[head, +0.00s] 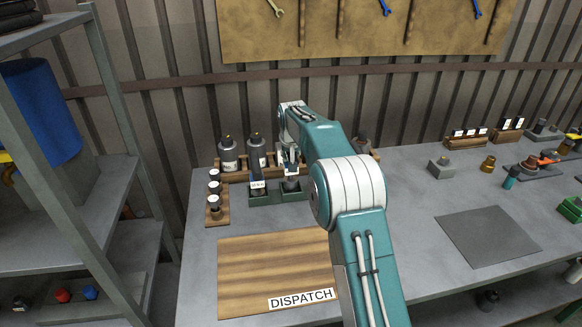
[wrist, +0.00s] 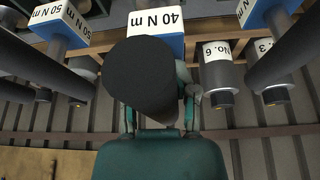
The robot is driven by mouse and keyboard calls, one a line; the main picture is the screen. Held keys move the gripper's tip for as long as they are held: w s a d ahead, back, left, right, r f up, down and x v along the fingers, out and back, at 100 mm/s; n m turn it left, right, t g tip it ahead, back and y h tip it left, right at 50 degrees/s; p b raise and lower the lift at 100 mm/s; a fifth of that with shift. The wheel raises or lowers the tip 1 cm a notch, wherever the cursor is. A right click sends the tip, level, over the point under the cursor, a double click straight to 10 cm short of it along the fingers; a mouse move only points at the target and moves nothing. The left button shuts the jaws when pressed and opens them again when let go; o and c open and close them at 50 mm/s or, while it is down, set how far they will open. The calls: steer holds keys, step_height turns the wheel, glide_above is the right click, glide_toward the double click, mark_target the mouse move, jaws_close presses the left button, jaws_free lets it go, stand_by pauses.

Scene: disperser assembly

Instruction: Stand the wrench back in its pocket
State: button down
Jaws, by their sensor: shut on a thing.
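In the wrist view my gripper (wrist: 161,108) is shut around a dark, round-ended wrench handle (wrist: 146,72). Just beyond it a blue and white block (wrist: 157,22) reads 40 N m upside down. In the head view my gripper (head: 290,168) is at the back of the bench, above the green pockets (head: 291,197). The lower end of the held wrench is hidden, so I cannot tell whether it is inside a pocket. Another wrench, marked 50 N m (wrist: 62,22), stands to one side in the wrist view.
A grey mat (head: 487,238) lies right.

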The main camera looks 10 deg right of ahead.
steer(key=shift+a+f, duration=0.15)
steer(key=shift+f, duration=0.45)
steer(key=shift+a+f, duration=0.15)
steer(key=shift+f, duration=0.45)
steer(key=shift+d+f, duration=0.15)
steer(key=shift+f, duration=0.25)
steer(key=shift+d, duration=0.4)
steer(key=shift+c, duration=2)
jaws_free()
steer(key=shift+a+f, duration=0.1)
steer(key=shift+f, duration=0.05)
steer(key=shift+a, duration=0.2)
steer(key=shift+s+d+r, duration=0.1)
steer(key=shift+r, duration=0.35)
steer(key=v, duration=1.1)
steer(key=shift+r, duration=0.2)
